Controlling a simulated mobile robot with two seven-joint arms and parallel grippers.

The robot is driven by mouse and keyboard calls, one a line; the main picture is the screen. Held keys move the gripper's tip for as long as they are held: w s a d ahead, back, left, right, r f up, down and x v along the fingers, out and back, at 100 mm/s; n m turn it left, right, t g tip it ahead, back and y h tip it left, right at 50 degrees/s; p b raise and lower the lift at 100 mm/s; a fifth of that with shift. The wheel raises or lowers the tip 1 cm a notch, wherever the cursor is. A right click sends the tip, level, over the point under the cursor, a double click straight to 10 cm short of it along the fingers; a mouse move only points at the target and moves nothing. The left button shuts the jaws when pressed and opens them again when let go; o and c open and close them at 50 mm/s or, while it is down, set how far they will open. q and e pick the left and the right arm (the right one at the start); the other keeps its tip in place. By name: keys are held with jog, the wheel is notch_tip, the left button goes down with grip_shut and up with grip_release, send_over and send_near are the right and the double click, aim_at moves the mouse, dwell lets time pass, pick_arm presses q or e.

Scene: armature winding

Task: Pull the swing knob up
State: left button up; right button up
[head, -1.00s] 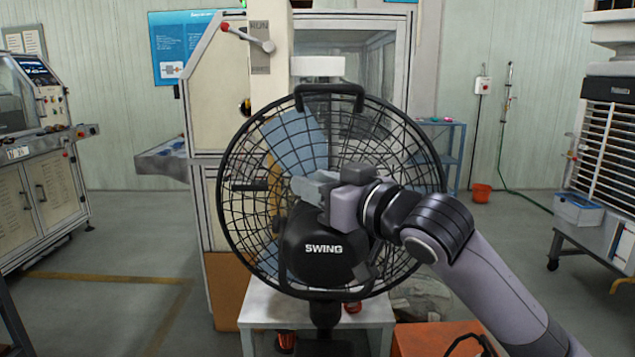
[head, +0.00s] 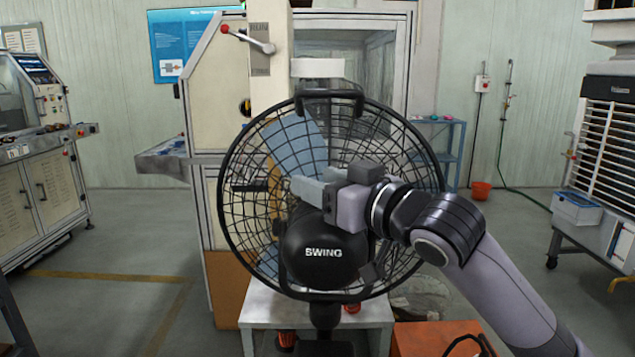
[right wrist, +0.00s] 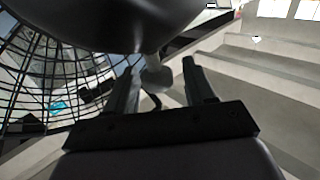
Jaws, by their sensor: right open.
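The black fan (head: 323,255) stands with its round wire cage, and its motor housing marked SWING faces me. My right gripper (head: 312,183) is over the top of that housing, with its fingers pointing left. It hides the housing's top, so the swing knob cannot be made out in the head view. In the right wrist view, a small greyish knob (right wrist: 157,75) under the dark housing shows between the fingers of my right gripper (right wrist: 160,75). The fingers are open, with a gap visible on the right; contact on the left is unclear. My left gripper is out of view.
The fan stands at a white table (head: 262,305). An orange box (head: 420,338) is at its lower right. A large machine cabinet (head: 215,110) with a red-tipped lever (head: 248,38) is behind the fan. The floor to the left is clear.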

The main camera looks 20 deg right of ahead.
jog(key=v, duration=0.6)
jog(key=shift+b, duration=0.4)
